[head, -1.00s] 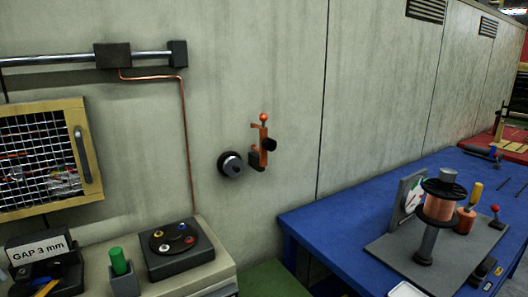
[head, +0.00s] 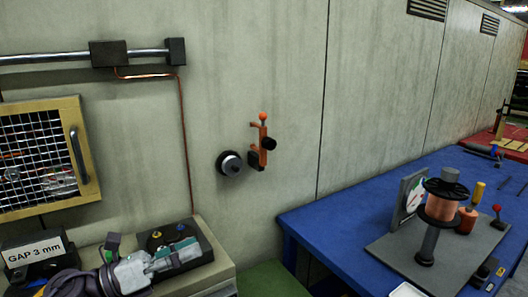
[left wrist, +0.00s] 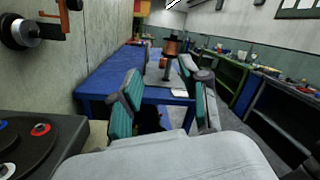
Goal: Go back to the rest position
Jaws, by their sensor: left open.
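My left gripper (head: 190,252) reaches in from the lower left in the head view. It is in front of the dark box with coloured knobs (head: 157,238) and covers part of it. In the left wrist view the gripper (left wrist: 163,98) has its two teal-padded fingers wide apart, with nothing between them. The same dark box shows at lower left in that view (left wrist: 62,135). I cannot tell whether the gripper touches the box. My right gripper is in neither view.
A mesh-fronted cabinet (head: 88,155) and a round dark knob (head: 230,163) beside an orange lever (head: 263,148) are on the wall. A blue table (head: 330,225) at right holds a copper spool (head: 440,205). The "GAP 3 mm" block (head: 35,252) is lower left.

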